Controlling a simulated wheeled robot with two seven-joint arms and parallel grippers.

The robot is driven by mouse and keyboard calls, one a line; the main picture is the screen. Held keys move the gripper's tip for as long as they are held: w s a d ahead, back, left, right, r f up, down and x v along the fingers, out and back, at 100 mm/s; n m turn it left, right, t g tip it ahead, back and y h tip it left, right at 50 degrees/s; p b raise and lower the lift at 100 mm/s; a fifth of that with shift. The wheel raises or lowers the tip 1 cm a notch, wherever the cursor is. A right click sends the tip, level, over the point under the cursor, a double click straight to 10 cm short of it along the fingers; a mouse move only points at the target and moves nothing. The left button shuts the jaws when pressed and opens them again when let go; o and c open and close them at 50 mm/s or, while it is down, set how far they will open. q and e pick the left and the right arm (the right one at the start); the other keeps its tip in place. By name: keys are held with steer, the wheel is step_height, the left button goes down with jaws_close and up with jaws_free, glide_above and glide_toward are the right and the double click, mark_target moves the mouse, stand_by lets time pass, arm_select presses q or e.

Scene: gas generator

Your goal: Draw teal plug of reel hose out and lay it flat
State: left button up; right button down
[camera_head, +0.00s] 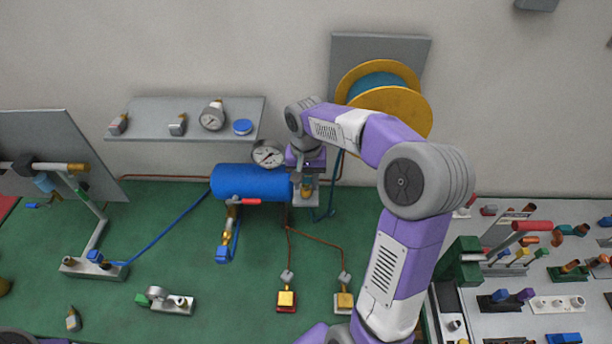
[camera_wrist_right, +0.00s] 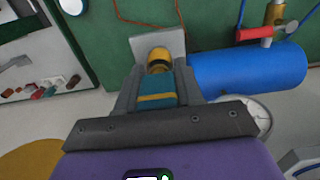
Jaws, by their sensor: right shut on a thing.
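My right gripper (camera_head: 306,182) is at the right end of the blue tank, above a small grey bracket (camera_head: 312,199). In the right wrist view my right gripper (camera_wrist_right: 157,82) is shut on the teal plug (camera_wrist_right: 155,87), which has a yellow band. A brass fitting (camera_wrist_right: 158,57) with a dark ring stands in line with the plug's far end, against a grey plate (camera_wrist_right: 146,46). I cannot tell whether plug and fitting are joined. The hose reel (camera_head: 412,104) with yellow flanges hangs on the wall; its teal hose (camera_head: 336,184) hangs beside my gripper. My left gripper is not in view.
The blue tank (camera_head: 245,182) and a round gauge (camera_head: 267,154) are close left of my right gripper. A wall shelf (camera_head: 149,119) holds gauges and fittings.

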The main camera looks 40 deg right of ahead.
steer(key=shift+r+p, duration=1.7)
steer(key=shift+r, duration=0.5)
steer(key=shift+r, duration=0.1)
steer(key=shift+r, duration=0.1)
steer(key=shift+r+p, duration=0.8)
steer(key=shift+r, duration=0.6)
steer(key=shift+s+f, duration=0.1)
